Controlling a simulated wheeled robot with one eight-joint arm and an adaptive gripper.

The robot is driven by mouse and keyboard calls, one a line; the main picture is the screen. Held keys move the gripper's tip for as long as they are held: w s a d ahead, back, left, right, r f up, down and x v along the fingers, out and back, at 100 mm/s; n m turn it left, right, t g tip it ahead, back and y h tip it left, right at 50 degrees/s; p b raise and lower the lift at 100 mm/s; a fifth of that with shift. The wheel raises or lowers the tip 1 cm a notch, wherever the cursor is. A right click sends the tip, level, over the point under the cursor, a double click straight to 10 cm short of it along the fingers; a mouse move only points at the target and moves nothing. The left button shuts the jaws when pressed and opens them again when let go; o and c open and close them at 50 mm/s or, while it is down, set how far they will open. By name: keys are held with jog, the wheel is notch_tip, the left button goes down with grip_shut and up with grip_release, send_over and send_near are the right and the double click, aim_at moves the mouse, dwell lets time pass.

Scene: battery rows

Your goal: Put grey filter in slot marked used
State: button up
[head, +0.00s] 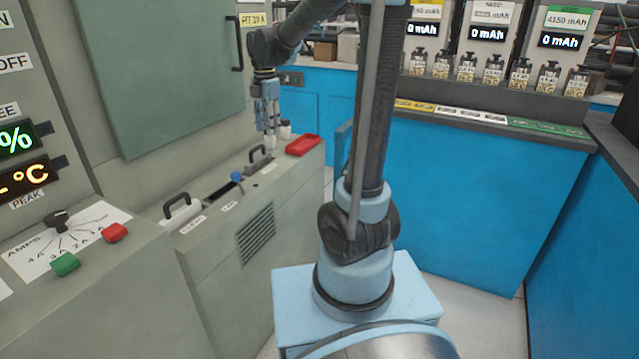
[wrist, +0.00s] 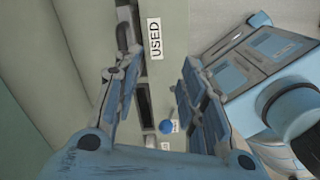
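A grey filter with a dark handle (head: 259,156) sits in the cabinet top at the far end, next to a red tray. My gripper (head: 270,142) hangs over this end, fingers pointing down. In the wrist view the fingers (wrist: 160,102) are spread, with nothing held between them. A white label reading USED (wrist: 155,38) lies directly beside a dark handle shape (wrist: 122,36). A dark open slot (wrist: 142,100) shows below it. The labels are too small to read in the head view, and how deep the filter sits is unclear.
A white filter with a black handle (head: 181,208) stands at the near end of the cabinet. A blue knob (head: 237,176) rises beside the middle slot. The red tray (head: 303,145) lies at the far end. A green panel (head: 180,70) stands behind.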

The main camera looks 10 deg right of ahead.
jog(key=s+d+f+m, duration=0.2)
jog(key=s+d+m, duration=0.95)
jog(key=s, duration=0.35)
jog(key=s+d+f+m+t, duration=0.1)
jog(key=s+d+f+m, duration=0.4)
jog(key=s+f+m, duration=0.5)
jog(key=s+m, duration=0.3)
jog(key=shift+f+t, duration=0.25)
jog(key=shift+t, duration=0.15)
jog(key=shift+d, duration=0.1)
